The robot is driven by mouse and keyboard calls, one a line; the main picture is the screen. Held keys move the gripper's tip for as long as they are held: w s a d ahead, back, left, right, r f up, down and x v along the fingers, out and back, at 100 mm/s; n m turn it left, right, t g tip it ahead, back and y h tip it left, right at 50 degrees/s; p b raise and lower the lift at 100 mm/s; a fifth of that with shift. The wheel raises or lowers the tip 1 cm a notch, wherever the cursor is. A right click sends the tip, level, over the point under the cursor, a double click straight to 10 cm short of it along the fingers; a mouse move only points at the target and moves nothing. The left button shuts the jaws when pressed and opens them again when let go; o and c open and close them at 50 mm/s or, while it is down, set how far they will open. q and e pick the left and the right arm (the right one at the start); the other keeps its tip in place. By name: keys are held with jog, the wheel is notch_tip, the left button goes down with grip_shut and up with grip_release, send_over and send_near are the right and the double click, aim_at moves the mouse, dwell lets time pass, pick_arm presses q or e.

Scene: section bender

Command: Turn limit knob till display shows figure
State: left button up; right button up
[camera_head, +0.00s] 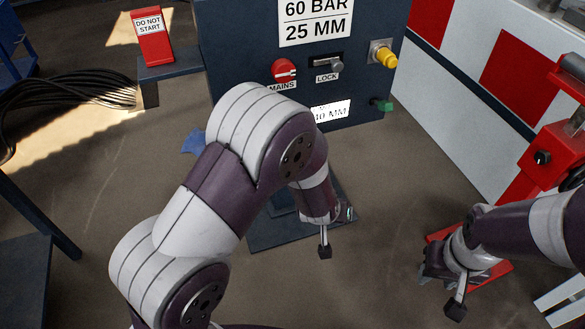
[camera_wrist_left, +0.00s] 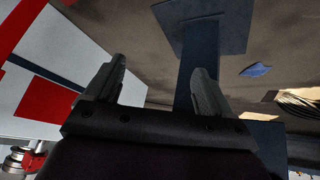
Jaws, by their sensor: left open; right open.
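A dark blue machine cabinet (camera_head: 240,40) stands at the back. A white display reading "MM" (camera_head: 332,110) is on its front; my left arm partly covers the figure's left end. A green knob (camera_head: 381,105) sticks out just right of the display, and a yellow knob (camera_head: 384,56) sits higher on the right. No label naming a limit knob is readable. My left gripper (camera_head: 325,240) hangs low in front of the cabinet, below the display and knobs; its open, empty fingers show in the left wrist view (camera_wrist_left: 157,85). My right gripper (camera_head: 450,285) is open at the lower right.
A red MAINS switch (camera_head: 284,70) and a LOCK lever (camera_head: 332,65) sit above the display. Red equipment (camera_head: 550,160) stands at the right.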

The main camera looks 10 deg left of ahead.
pick_arm(q)
jog(key=w+f+n+t+y+b, duration=0.1)
jog(key=w+f+t+y+b, duration=0.15)
jog(key=w+f, duration=0.35)
jog(key=w+a+r+n+t+y, duration=0.4)
jog(key=a+r+n+t+y, duration=0.2)
jog(key=a+r+y, duration=0.4)
jog(key=w+a+h+b, duration=0.1)
jog(key=w+a+b, duration=0.3)
jog(key=w, duration=0.6)
jog(key=shift+a+r+b, duration=0.35)
jog(key=shift+a+b, duration=0.05)
jog(key=shift+b, duration=0.05)
pick_arm(e)
notch_tip(320, 180, down, 11)
jog(key=shift+f, duration=0.2)
pick_arm(q)
jog(key=shift+w, duration=0.1)
jog(key=c, duration=1.1)
